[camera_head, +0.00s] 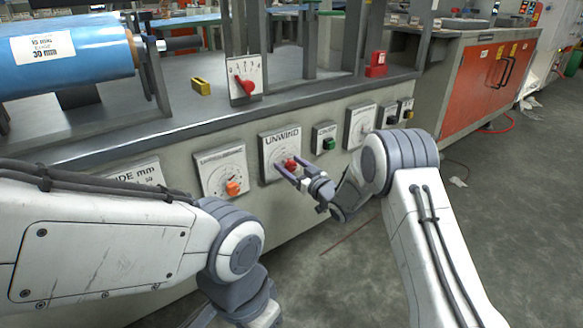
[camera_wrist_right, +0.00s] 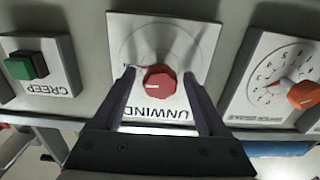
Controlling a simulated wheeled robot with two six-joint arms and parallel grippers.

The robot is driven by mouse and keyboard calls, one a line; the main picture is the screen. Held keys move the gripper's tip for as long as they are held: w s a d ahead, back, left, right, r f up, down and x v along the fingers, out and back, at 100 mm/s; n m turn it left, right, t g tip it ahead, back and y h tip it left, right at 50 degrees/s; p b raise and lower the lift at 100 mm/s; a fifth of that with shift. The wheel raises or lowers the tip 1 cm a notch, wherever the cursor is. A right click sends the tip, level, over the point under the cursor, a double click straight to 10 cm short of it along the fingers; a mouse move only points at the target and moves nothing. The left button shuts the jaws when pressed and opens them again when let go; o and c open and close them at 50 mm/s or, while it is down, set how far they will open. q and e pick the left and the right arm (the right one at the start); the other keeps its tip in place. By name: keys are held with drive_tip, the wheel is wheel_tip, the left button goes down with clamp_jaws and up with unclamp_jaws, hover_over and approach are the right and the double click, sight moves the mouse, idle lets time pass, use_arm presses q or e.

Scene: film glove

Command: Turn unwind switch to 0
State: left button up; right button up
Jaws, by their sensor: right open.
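The unwind switch is a red knob (camera_head: 291,164) on a white plate labelled UNWIND (camera_head: 281,140) on the machine's front panel. In the right wrist view the plate appears upside down, and the knob (camera_wrist_right: 158,83) shows a pale mark toward the left. My right gripper (camera_wrist_right: 159,74) is open, with one finger on each side of the knob. Gaps show between the fingers and the knob, so it is not gripped. In the head view the right gripper (camera_head: 285,169) is at the plate. My left arm is at lower left; its gripper is out of view.
An orange knob (camera_head: 233,187) sits left of the switch, and a green CREEP button (camera_head: 329,144) sits right of it. Above, a red-handled switch (camera_head: 247,86) stands on the machine ledge. A blue roll (camera_head: 70,55) is at upper left. Open floor lies at right.

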drive_tip(key=shift+c, duration=0.3)
clamp_jaws()
